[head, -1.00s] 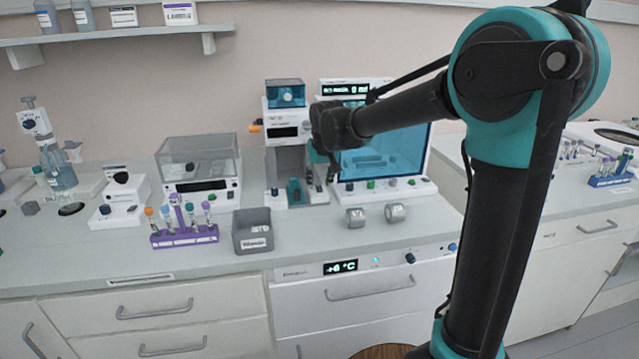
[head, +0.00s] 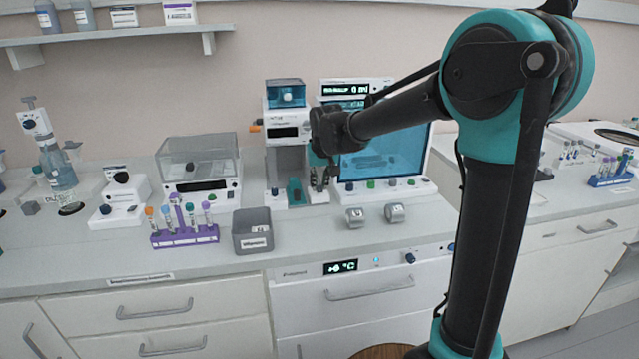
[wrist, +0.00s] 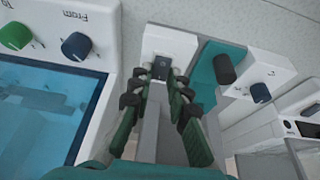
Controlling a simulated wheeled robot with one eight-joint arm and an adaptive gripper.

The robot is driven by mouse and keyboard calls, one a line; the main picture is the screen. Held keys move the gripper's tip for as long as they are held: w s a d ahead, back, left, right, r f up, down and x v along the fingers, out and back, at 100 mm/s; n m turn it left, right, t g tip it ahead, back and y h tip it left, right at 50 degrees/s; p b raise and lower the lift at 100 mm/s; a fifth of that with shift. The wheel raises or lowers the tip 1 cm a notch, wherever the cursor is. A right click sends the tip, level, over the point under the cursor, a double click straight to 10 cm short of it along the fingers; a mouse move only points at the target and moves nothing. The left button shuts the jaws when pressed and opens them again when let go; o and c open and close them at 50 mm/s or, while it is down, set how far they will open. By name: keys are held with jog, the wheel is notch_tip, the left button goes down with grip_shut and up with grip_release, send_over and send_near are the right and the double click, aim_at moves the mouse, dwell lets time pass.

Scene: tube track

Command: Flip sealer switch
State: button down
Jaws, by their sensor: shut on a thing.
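The sealer (head: 284,131) is a tall white machine with a teal block (wrist: 209,72) and a dark blue knob (wrist: 261,92) at its base. Its dark switch (wrist: 161,67) sits on a white panel beside the teal block in the wrist view. My gripper (wrist: 161,78) has its two dark green fingers on either side of the switch, shut on it. In the head view my gripper (head: 319,182) points down at the right side of the sealer's base. The switch is hidden there, and I cannot tell its position.
A machine with a blue window (head: 385,151) stands close on the right, its knobs at the front. A clear-lidded box (head: 198,160) is on the left.

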aim_at(319, 189)
jog(key=shift+w+a+g+h, duration=0.1)
jog(key=shift+w+g+h, duration=0.15)
jog(key=shift+g, duration=0.6)
jog(key=shift+w+a+g+h, duration=0.1)
jog(key=shift+w+g+h, duration=0.15)
jog(key=shift+g, duration=0.6)
jog(key=c, duration=1.4)
grip_release()
jog(key=shift+c, duration=0.2)
jog(key=shift+r, duration=0.1)
notch_tip(319, 189, up, 12)
jog(key=shift+s+d, duration=0.15)
jog(key=shift+s, duration=0.25)
